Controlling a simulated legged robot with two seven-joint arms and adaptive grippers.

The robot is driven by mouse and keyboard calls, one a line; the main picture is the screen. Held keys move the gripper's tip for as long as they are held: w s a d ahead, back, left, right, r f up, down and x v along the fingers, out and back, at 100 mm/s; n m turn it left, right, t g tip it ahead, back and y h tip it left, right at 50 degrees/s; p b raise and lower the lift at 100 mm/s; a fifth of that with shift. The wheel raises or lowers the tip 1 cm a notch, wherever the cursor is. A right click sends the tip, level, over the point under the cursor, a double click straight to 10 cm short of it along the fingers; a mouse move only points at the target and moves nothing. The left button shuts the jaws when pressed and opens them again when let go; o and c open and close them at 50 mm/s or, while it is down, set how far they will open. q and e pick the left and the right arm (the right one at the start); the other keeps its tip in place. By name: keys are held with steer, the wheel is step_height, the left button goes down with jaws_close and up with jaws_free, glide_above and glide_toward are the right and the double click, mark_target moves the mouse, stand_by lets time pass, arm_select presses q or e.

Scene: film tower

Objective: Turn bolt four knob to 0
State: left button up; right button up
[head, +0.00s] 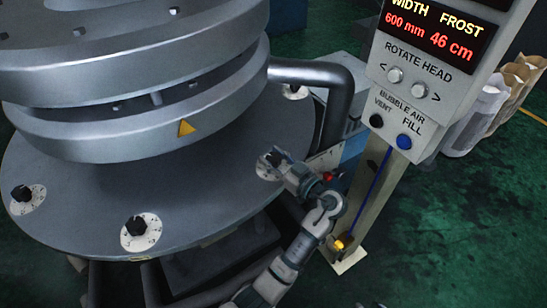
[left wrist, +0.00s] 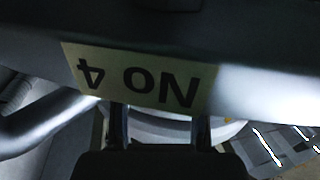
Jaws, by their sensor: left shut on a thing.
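My left gripper (head: 277,158) reaches the white dial (head: 265,171) on the right front of the round grey plate (head: 80,215). It is shut on the dark knob there. The arm and fingers cover most of the knob and dial, so its setting cannot be read. In the left wrist view, the two dark fingers (left wrist: 160,122) stand apart below a plate edge with an upside-down yellow label reading "NO 4" (left wrist: 140,78). A pale round surface shows between and beyond the fingers. My right gripper is not in view.
Other black knobs on white dials sit at the plate's left (head: 22,193), front (head: 136,226) and back right (head: 294,89). Heavy metal rings (head: 130,120) rise above the plate. A dark pipe (head: 340,100) and a control panel (head: 420,75) with buttons stand to the right.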

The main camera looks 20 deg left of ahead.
arm_select(q)
steer(key=o, duration=1.2)
steer(key=shift+d, duration=0.15)
steer(key=shift+c, duration=0.2)
steer(key=shift+s+d, duration=0.1)
steer(key=shift+d, duration=0.2)
steer(key=v, duration=1.1)
steer(key=shift+d, duration=0.2)
steer(key=shift+s+f, duration=0.1)
